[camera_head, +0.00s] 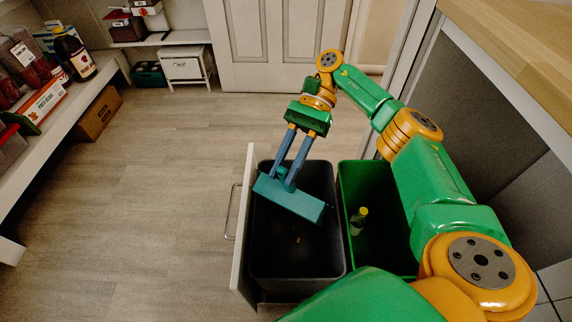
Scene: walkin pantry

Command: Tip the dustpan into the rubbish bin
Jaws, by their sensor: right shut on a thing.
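My right gripper (290,183) is shut on the teal dustpan (290,199) by its handle. It holds the dustpan over the back part of the dark bin (259,262); the pan is tilted, with its flat underside toward the camera. Its inside and open edge are hidden. Small orange-brown bits (298,240) show inside the dark bin, below the pan. The dark bin stands in a pulled-out drawer (243,225), beside a green bin (346,218). My left gripper is not in view.
The green bin holds a bottle with a yellow cap (361,213). A wooden counter (520,40) and grey cabinet side are on the right. Shelves with groceries (45,150) run along the left. A white door (280,45) stands behind. The floor at left is clear.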

